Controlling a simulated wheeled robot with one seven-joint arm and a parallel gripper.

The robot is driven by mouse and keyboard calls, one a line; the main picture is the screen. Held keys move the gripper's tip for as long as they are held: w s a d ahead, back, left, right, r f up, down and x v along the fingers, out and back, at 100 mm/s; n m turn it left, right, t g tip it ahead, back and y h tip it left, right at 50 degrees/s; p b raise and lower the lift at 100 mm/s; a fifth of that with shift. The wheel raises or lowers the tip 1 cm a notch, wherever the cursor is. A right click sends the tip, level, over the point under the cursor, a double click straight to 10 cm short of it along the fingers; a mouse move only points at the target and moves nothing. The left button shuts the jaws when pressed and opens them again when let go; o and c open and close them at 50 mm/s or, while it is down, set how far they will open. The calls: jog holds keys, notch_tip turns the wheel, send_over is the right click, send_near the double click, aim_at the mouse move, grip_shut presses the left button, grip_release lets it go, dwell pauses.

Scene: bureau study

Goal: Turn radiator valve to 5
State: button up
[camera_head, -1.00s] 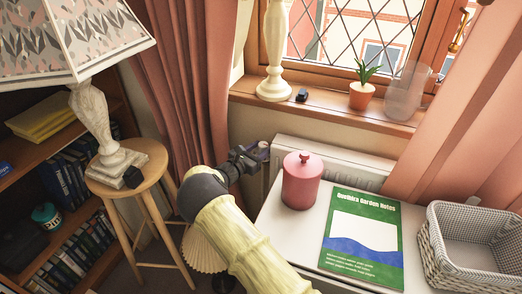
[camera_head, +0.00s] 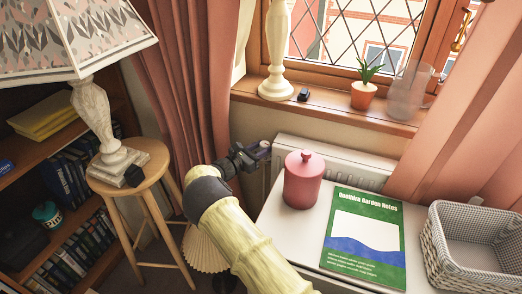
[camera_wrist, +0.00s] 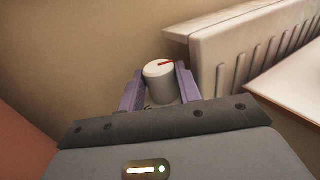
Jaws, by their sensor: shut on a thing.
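The radiator valve (camera_wrist: 160,88) is a pale grey-white cylinder in the wrist view, with a red pointer mark on its top that points to the right. My gripper (camera_wrist: 160,90) is shut on the valve, with one purple finger on each side of it. No numbers on the valve are readable. The white radiator (camera_wrist: 225,50) stands just right of the valve. In the head view my gripper (camera_head: 262,150) reaches the left end of the radiator (camera_head: 335,160), and the fingers mostly hide the valve there.
A white table holds a pink lidded jar (camera_head: 302,180), a green book (camera_head: 363,240) and a wicker basket (camera_head: 475,245), right of my arm. A wooden stool (camera_head: 130,175) with a lamp stands left.

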jog(key=shift+r, duration=0.1)
jog(key=o, duration=0.7)
jog(key=shift+w, duration=0.1)
jog(key=shift+a, duration=0.1)
jog(key=p+v, duration=0.1)
jog(key=v, duration=1.6)
jog(key=shift+a+p, duration=0.15)
jog(key=shift+p, duration=0.15)
